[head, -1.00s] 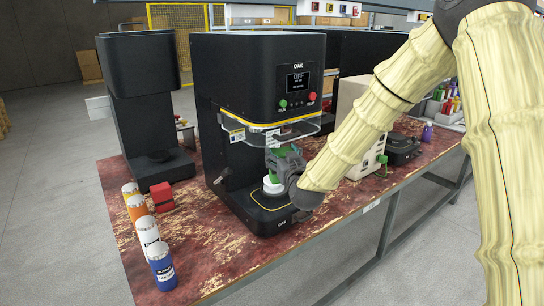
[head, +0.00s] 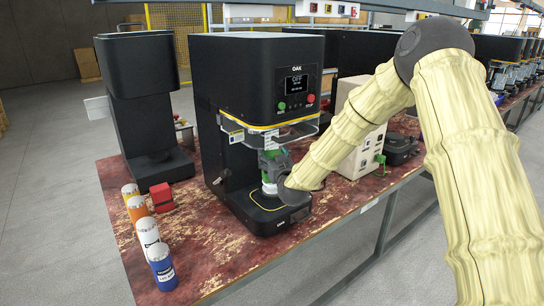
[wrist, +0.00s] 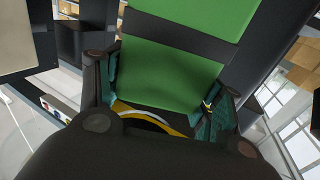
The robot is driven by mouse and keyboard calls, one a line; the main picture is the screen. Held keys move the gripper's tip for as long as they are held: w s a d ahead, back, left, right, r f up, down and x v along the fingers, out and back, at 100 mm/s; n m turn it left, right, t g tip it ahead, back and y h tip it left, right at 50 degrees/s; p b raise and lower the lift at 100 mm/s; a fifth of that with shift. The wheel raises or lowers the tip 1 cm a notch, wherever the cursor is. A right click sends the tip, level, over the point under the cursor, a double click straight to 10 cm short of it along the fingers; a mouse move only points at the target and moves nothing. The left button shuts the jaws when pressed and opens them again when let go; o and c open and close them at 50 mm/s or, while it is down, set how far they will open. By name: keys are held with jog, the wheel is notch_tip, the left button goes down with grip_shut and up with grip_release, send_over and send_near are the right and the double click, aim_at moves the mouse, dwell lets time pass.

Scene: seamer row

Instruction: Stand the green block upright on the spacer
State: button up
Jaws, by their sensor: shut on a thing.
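The green block (wrist: 165,75) has a dark band across it and fills the upper middle of the wrist view. My gripper (wrist: 160,108) is shut on it, with a finger on either side. In the head view my gripper (head: 275,165) is inside the front opening of the black OAK machine (head: 258,75), and only a little green shows around it. The white spacer (head: 269,189) is on the machine's base, directly below the gripper and partly covered by it. I cannot tell whether the block touches the spacer.
A clear guard (head: 275,132) hangs just above my gripper. Several cans (head: 147,235) and a red block (head: 161,197) are on the worn red table (head: 205,255) at left. A beige box (head: 362,150) stands right of the machine. Another black machine (head: 150,105) is at left.

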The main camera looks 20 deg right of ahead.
jog(key=shift+s, duration=0.1)
jog(key=shift+f, duration=0.1)
jog(key=o, duration=1.1)
jog(key=shift+r, duration=0.2)
jog(key=shift+s+f, duration=0.15)
jog(key=shift+s, duration=0.15)
jog(key=s+b, duration=0.1)
jog(key=s, duration=1)
jog(key=shift+s+a, duration=0.2)
jog(key=shift+a, duration=0.05)
